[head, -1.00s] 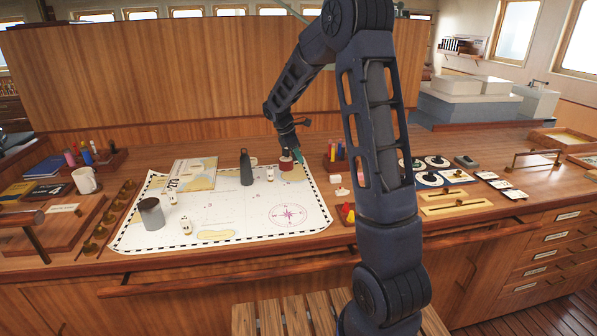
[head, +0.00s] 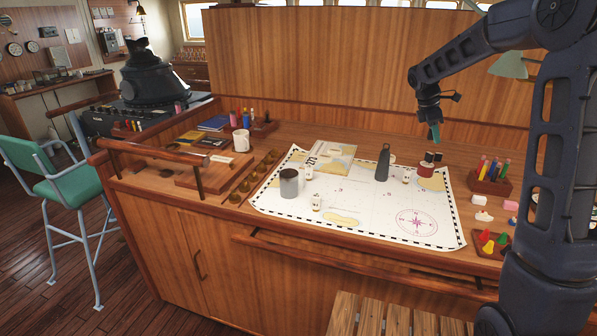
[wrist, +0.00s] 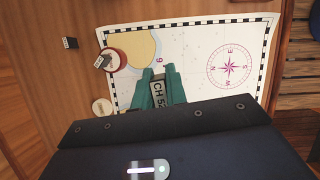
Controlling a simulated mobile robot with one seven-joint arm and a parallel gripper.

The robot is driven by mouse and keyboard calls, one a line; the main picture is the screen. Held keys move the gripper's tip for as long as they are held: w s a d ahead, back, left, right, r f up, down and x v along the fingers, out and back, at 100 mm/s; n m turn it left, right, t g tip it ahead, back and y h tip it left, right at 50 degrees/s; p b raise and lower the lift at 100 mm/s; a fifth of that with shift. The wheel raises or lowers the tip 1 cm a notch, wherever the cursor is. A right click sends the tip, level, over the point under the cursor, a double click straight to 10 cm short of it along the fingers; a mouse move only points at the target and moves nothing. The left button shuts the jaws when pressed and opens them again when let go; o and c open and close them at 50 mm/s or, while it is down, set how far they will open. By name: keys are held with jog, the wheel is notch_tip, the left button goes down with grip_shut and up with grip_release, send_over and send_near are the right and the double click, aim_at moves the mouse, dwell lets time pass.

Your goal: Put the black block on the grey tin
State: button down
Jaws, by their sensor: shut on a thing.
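My gripper (head: 435,138) has teal fingers and hangs above the far right part of the chart. In the wrist view the fingers (wrist: 159,88) are shut on a dark block with a pale label reading "CH 5…" (wrist: 158,95), which I take as the black block. The fingers mostly hide it in the head view. The grey tin (head: 289,184) is an upright cylinder on the left part of the chart, well left of my gripper and nearer the front edge. It does not show in the wrist view.
A red tin (head: 426,169) with a small dark block on top stands below my gripper; another dark block (wrist: 70,43) lies beyond it. A white mug (head: 241,141) is farther left.

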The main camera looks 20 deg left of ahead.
jog(key=a+r+n+t, duration=0.15)
jog(key=a+n, duration=0.25)
jog(key=a, duration=0.8)
notch_tip(320, 180, up, 6)
jog(key=r+n+t+y, duration=0.15)
jog(key=n+y, duration=0.25)
jog(key=n, duration=0.8)
send_over(291, 170)
jog(key=s, duration=0.1)
jog(key=f, duration=0.1)
jog(key=shift+t, duration=0.5)
notch_tip(291, 170, down, 19)
jog(key=shift+s+f, duration=0.15)
jog(key=shift+f, duration=0.05)
jog(key=shift+f, duration=0.1)
jog(key=c, duration=1.4)
grip_release()
